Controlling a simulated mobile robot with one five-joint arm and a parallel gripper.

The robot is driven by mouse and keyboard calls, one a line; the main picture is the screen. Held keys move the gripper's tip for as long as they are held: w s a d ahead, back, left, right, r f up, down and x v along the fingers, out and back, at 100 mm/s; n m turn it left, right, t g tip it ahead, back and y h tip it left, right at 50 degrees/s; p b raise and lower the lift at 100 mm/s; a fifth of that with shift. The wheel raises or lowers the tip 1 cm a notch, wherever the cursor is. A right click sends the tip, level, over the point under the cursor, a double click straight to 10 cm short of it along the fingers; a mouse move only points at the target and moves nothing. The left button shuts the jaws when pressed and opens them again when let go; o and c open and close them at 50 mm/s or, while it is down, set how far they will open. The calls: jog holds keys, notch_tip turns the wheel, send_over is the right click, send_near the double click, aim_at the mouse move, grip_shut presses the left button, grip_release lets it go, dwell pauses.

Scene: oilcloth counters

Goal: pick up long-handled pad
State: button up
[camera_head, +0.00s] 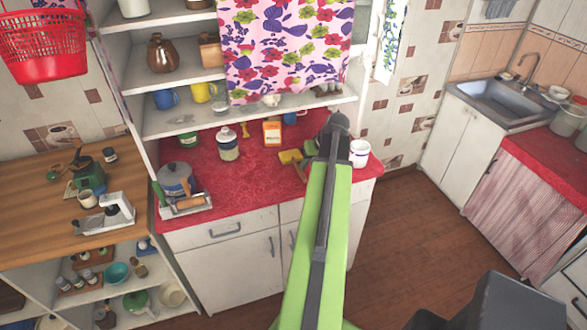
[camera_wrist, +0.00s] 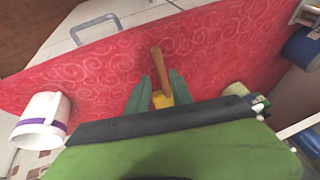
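The long-handled pad has a yellow head and a brown handle. It lies on the red counter; its yellow head (camera_head: 289,157) shows in the head view, just left of my arm, with the handle pointing toward the front edge. In the wrist view the brown handle (camera_wrist: 156,62) rises between my two green fingers, and part of the yellow head shows behind them. My gripper (camera_wrist: 160,76) is open, with a finger on each side of the pad and gaps between. I cannot tell how high the fingers are above the counter. In the head view my arm hides the fingers.
A white mug (camera_head: 359,154) stands right of my gripper; its purple band shows in the wrist view (camera_wrist: 42,122). An orange box (camera_head: 272,132) and a jar (camera_head: 228,144) stand behind and left. A shelf (camera_head: 250,115) overhangs the back. The red counter's front middle (camera_head: 245,185) is clear.

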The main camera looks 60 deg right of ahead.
aim_at(303, 174)
jog(key=shift+b+x, duration=0.4)
jog(key=shift+x, duration=0.75)
jog(key=b+x, duration=0.5)
jog(key=shift+s+f, duration=0.1)
jog(key=shift+f, duration=0.15)
jog(key=shift+r, duration=0.2)
jog(key=shift+c, duration=0.5)
grip_shut()
